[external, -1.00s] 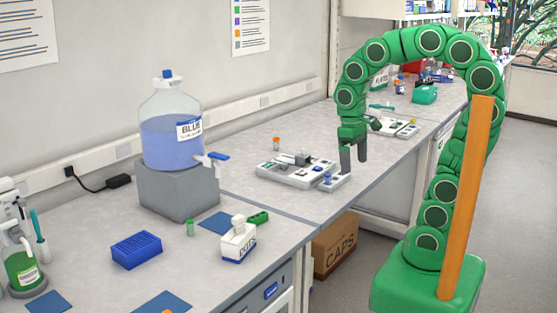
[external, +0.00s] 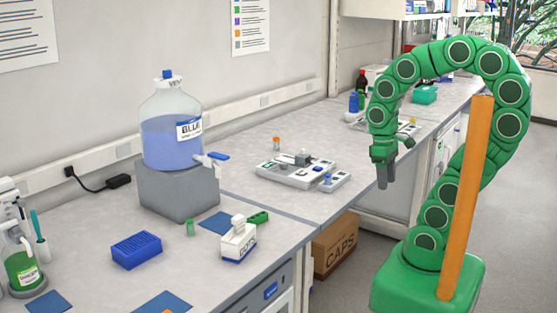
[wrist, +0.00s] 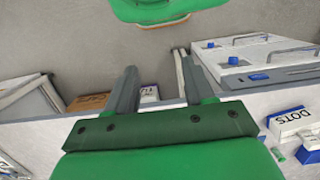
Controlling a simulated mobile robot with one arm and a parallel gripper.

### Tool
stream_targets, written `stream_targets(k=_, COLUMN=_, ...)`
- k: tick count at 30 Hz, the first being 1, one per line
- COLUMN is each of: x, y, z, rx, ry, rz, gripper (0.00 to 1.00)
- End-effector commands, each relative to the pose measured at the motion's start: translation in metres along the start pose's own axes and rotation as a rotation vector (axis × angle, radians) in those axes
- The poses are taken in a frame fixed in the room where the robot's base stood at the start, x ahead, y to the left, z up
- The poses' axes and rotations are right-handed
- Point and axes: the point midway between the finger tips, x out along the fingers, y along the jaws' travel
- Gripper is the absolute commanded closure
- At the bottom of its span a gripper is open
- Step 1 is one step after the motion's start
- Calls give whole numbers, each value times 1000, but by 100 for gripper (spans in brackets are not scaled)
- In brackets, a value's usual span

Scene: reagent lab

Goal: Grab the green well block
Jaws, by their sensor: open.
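A small green block (external: 259,218), which looks like the green well block, lies on the near bench behind the white DOTS box (external: 238,242). The box stands close in front of it, and the block's top detail is too small to make out. My gripper (external: 386,178) is up in the air at the bench's right edge, well right of the block and higher than it. In the wrist view my gripper (wrist: 160,85) has its two fingers apart with nothing between them. The DOTS box (wrist: 290,122) also shows there at the right.
A blue rack (external: 136,250), a green vial (external: 190,228) and blue mats (external: 216,222) lie near the block. A large blue carboy (external: 172,130) stands on a grey stand behind. A grey-white tray (external: 290,173) sits farther back. A CAPS carton (external: 335,245) is on the floor.

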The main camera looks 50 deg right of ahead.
Motion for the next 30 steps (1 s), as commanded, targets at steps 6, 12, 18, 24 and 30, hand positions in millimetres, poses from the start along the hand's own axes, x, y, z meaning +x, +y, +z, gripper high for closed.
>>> stream_targets(k=6, x=0, y=0, z=0, rx=0, ry=0, rz=0, gripper=47)
stream_targets(k=12, x=3, y=-10, z=-9, rx=18, ry=-15, rz=-37, gripper=47)
stream_targets(k=18, x=10, y=-39, z=-35, rx=88, ry=-54, rz=-156, gripper=47)
stream_targets(k=24, x=14, y=-68, z=-66, rx=184, ry=-99, rz=-290, gripper=47)
stream_targets(k=30, x=17, y=-94, z=-97, rx=299, ry=-159, rz=-424, gripper=47)
